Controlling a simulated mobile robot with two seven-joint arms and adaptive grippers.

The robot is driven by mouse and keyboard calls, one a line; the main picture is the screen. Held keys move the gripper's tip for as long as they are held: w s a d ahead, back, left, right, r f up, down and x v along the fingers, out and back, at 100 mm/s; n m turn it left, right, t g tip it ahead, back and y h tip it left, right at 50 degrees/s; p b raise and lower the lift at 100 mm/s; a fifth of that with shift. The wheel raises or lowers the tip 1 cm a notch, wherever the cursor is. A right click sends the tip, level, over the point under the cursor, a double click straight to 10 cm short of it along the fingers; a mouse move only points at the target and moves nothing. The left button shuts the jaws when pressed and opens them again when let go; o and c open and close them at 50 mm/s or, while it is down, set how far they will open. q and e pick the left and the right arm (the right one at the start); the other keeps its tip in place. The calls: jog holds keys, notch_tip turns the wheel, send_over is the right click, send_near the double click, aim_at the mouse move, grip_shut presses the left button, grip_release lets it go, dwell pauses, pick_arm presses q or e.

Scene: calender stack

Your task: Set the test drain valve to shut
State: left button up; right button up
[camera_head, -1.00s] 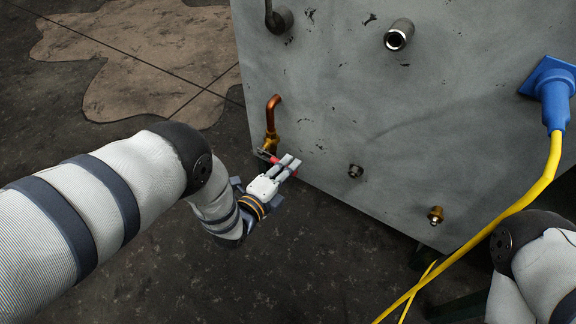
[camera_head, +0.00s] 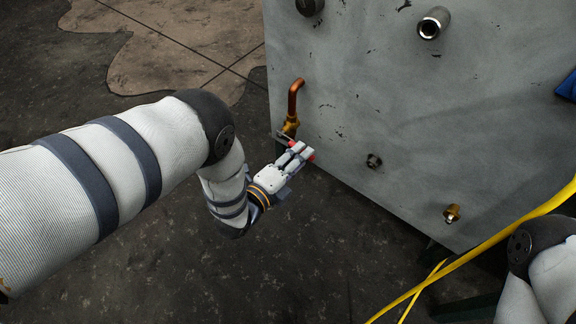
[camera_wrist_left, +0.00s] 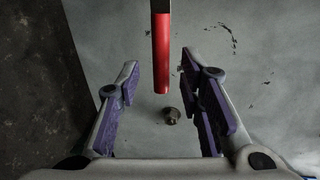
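The test drain valve is a brass body (camera_head: 291,126) under a bent copper pipe (camera_head: 295,92) on the lower left of the grey panel. Its red handle (camera_head: 309,154) shows partly past my left gripper (camera_head: 302,147) in the head view. In the left wrist view the red handle (camera_wrist_left: 161,52) hangs down from the top between the two purple-padded fingers of my left gripper (camera_wrist_left: 163,100). The fingers are wide apart, with gaps on both sides of the handle. My right gripper is out of view; only part of my right arm shows at the lower right.
The grey panel (camera_head: 420,100) also carries an open pipe stub (camera_head: 433,23), a dark fitting (camera_head: 374,161) and a brass fitting (camera_head: 452,213). A yellow cable (camera_head: 495,238) runs across the lower right. The floor left of the panel is clear.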

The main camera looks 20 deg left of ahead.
pick_arm(q)
jog(key=v, duration=0.9)
